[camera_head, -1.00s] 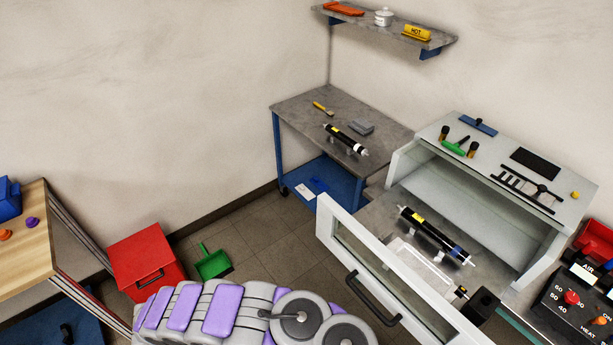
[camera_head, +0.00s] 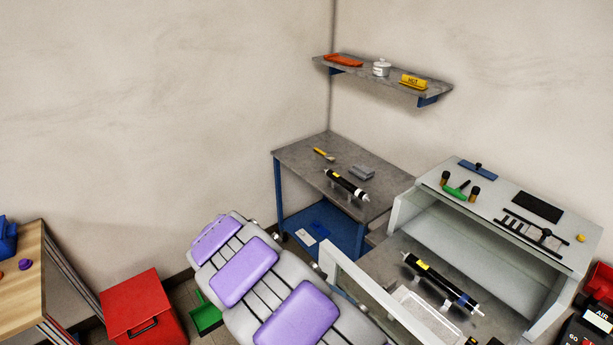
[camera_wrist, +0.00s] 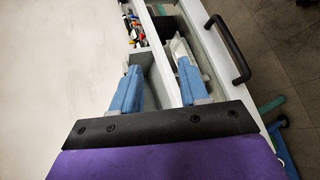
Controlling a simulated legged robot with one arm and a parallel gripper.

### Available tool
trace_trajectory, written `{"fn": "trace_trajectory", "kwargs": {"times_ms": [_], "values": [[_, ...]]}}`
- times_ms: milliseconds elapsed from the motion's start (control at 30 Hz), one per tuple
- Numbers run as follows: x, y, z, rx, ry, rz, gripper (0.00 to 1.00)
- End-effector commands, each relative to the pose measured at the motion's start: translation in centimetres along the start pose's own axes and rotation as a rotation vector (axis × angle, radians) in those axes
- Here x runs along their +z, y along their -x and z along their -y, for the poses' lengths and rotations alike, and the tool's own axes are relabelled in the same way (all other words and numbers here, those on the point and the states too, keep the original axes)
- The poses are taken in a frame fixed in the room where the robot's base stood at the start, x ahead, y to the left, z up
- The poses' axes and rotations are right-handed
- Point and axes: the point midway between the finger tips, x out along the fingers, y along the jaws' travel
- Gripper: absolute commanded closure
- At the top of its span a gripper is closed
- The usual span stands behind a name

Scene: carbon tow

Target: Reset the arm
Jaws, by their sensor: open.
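My gripper (camera_wrist: 158,88) shows in the wrist view with its two blue fingers apart and nothing between them. Beyond the fingers is the white cabinet door (camera_wrist: 205,45) with a black handle. My arm with purple pads crosses the lower middle of the head view, in front of the cabinet's open door (camera_head: 370,293). My gripper itself is not visible in the head view. The open-fronted cabinet (camera_head: 455,218) stands at the right, with a black tube (camera_head: 440,281) inside.
A grey table (camera_head: 310,160) holds another black tube (camera_head: 346,184). A shelf (camera_head: 437,93) hangs on the wall above. A red bin (camera_head: 140,305) and green dustpan (camera_head: 205,315) are on the floor. A wooden table (camera_head: 25,280) stands at the left. The wall area upper left is clear.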

Motion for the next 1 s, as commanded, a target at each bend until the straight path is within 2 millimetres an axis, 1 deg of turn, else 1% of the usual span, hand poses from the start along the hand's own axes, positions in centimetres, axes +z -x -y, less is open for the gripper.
{"fn": "trace_trajectory", "kwargs": {"times_ms": [33, 100, 267, 400, 600, 700, 767, 900, 1000], "values": [[0.4, -0.7, -1.7, -0.036, -0.006, 0.024, 0.56], [1.1, -1.6, -3.5, -0.087, -0.003, 0.051, 0.56], [3.0, -3.7, -6.8, -0.213, 0.011, 0.101, 0.56], [5.2, -5.2, -9.1, -0.329, 0.024, 0.129, 0.56], [8.8, -7.0, -11.1, -0.500, 0.048, 0.139, 0.56], [10.7, -7.8, -11.7, -0.586, 0.062, 0.132, 0.56], [11.8, -8.1, -11.9, -0.637, 0.070, 0.120, 0.56], [14.5, -8.8, -12.1, -0.754, 0.092, 0.085, 0.56], [16.4, -9.1, -11.9, -0.834, 0.109, 0.050, 0.56]]}}
